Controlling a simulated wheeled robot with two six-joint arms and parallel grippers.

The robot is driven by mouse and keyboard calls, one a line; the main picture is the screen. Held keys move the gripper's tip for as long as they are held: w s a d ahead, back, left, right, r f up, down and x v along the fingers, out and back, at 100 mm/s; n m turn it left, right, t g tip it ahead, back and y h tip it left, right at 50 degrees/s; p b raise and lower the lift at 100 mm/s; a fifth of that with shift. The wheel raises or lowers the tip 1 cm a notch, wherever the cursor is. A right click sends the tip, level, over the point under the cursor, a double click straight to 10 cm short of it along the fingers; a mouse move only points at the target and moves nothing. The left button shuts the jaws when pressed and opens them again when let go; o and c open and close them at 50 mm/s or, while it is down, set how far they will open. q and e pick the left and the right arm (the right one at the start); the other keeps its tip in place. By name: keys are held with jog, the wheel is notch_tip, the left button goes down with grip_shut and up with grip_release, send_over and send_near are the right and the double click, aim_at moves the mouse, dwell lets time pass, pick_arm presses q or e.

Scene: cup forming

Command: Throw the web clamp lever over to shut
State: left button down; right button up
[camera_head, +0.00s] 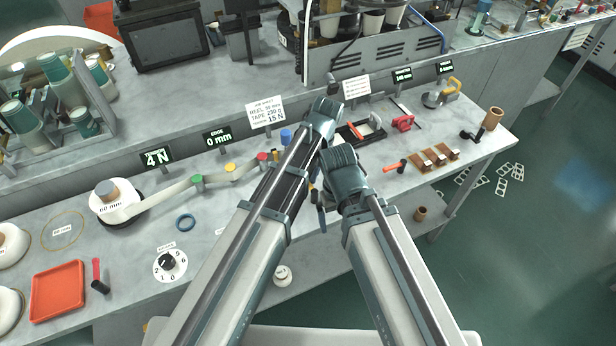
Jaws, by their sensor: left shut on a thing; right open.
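My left gripper (326,109) is the higher one, over the right half of the bench. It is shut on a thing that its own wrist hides. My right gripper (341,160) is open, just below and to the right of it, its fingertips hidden. A pale web (170,192) runs from the white reel (116,203) past green, yellow and red posts towards my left arm, which covers its far end. I cannot make out the web clamp lever; it may be hidden by my grippers. An orange-handled black device (375,131) lies just right of them.
Right of the grippers lie a red tool (403,122), a wooden block rack (437,157) and an orange-handled tool (396,166). A grey machine (385,55) stands behind.

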pick_arm(q)
jog(key=shift+m, duration=0.3)
dwell(0.4)
jog(key=c, duration=0.8)
grip_release()
jog(key=shift+d, duration=0.1)
jog(key=shift+c, duration=0.2)
